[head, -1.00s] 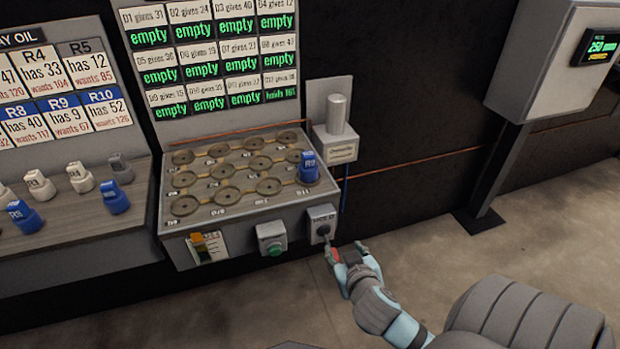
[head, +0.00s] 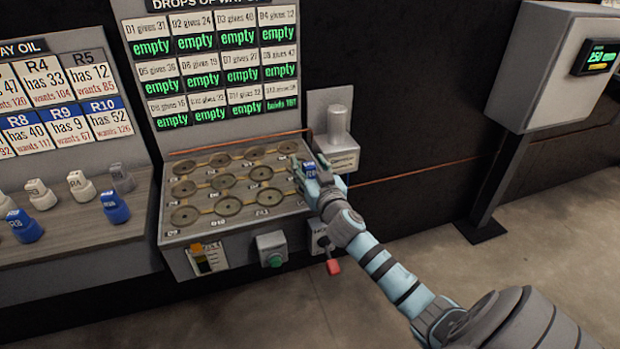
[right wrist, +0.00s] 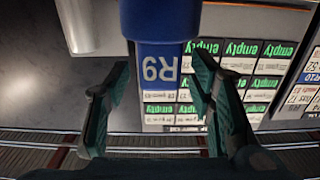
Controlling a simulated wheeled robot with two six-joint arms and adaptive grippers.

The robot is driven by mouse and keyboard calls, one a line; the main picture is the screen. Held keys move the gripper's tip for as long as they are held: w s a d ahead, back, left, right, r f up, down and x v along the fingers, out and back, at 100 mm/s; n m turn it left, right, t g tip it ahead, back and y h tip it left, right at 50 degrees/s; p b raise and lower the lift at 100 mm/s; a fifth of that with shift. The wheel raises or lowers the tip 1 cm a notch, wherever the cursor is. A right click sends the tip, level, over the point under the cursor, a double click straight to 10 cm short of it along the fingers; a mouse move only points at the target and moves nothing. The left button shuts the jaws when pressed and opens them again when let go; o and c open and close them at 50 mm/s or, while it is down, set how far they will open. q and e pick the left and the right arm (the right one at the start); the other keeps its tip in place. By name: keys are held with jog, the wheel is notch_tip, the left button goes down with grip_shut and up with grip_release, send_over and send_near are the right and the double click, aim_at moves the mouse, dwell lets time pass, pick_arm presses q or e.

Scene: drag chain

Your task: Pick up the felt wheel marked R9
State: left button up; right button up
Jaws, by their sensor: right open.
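The blue felt wheel marked R9 (head: 310,169) sits at the right end of the tray of round seats, partly hidden by my right gripper (head: 318,178). In the right wrist view the blue wheel (right wrist: 160,22) shows its white R9 label upside down, at the top centre. My right gripper (right wrist: 160,72) is open there, with one finger on each side of the label. No clear contact between the fingers and the wheel shows. My left gripper is not in view.
Round seats in the grey tray (head: 240,222) left of R9 look empty. A grey cylinder on a box (head: 338,155) stands close behind the gripper. A red-handled piece (head: 333,267) hangs at the front panel below my arm. Other wheels stand on the left shelf (head: 75,232).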

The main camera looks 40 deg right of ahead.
jog(key=shift+w+d+f, duration=0.1)
jog(key=shift+w, duration=0.15)
jog(key=shift+s, duration=0.1)
grip_shut()
